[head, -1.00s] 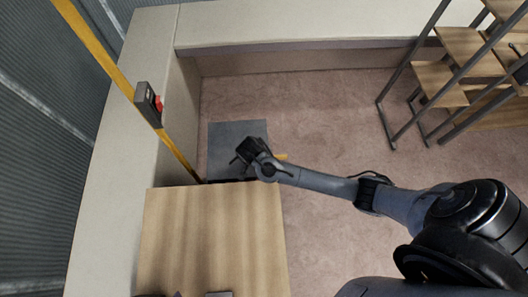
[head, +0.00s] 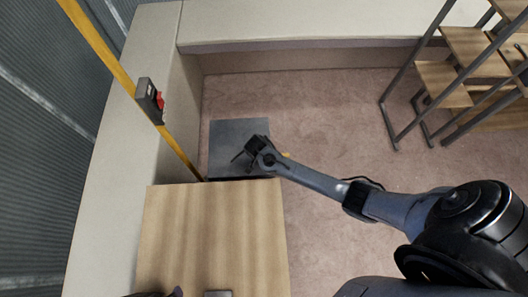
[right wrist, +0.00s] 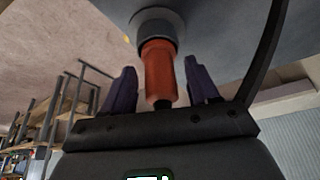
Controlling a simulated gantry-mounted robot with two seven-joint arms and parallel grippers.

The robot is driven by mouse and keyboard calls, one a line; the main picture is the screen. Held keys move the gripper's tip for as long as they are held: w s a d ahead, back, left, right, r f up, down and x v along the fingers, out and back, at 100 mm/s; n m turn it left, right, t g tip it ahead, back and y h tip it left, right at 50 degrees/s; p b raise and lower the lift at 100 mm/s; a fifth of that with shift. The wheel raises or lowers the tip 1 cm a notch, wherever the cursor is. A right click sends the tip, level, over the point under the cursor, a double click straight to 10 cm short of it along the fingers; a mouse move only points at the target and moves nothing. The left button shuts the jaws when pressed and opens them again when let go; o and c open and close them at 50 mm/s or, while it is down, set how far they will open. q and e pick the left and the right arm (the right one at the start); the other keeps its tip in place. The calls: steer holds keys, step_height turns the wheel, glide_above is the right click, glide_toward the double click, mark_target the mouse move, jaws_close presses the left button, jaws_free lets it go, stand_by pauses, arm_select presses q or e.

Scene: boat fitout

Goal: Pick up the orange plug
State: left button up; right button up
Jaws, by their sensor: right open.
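The orange plug (right wrist: 158,72) shows in the right wrist view, with its far end in a grey round socket (right wrist: 153,24) on a grey panel. My right gripper (right wrist: 160,82) is open, with one dark purple finger on each side of the plug and a gap visible on both sides. In the head view my right gripper (head: 248,156) is over the grey panel (head: 229,132), and the plug is hidden there.
A wooden tabletop (head: 215,235) lies just in front of the panel. A yellow strap or post (head: 100,52) with a grey and red box (head: 150,101) stands at the left. A shelf rack (head: 445,85) is at the upper right. Carpet (head: 320,110) is clear between.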

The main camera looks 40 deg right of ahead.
steer(key=shift+f, duration=0.1)
steer(key=c, duration=1)
